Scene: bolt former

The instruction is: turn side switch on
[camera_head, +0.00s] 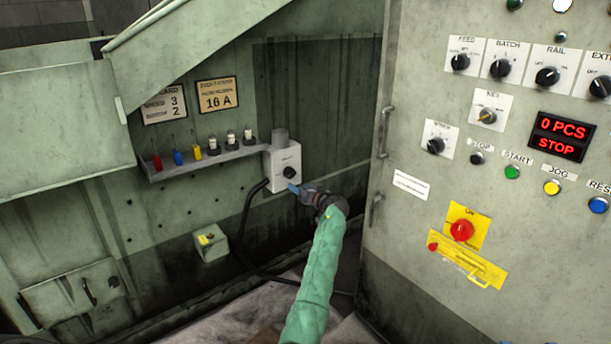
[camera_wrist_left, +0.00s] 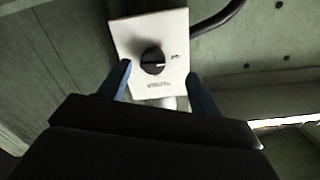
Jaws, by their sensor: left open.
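The side switch is a white box with a black rotary knob (camera_head: 289,172), mounted on the green machine wall at the right end of a small shelf. In the left wrist view the knob (camera_wrist_left: 153,60) sits on the white plate (camera_wrist_left: 130,35), with small lettering beside it. My left gripper (camera_head: 293,188) is just in front of the box, at its lower right. In the left wrist view its two blue fingers (camera_wrist_left: 161,82) are apart, one on each side of the knob's lower part. Nothing is between them that they touch, as far as I can see. My right gripper is not in view.
The shelf (camera_head: 215,161) left of the box holds coloured screwdrivers and small bottles. A black cable (camera_head: 243,225) hangs from the box. A control panel (camera_head: 410,110) with knobs and buttons stands at right. A small grey box (camera_head: 211,246) is lower left.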

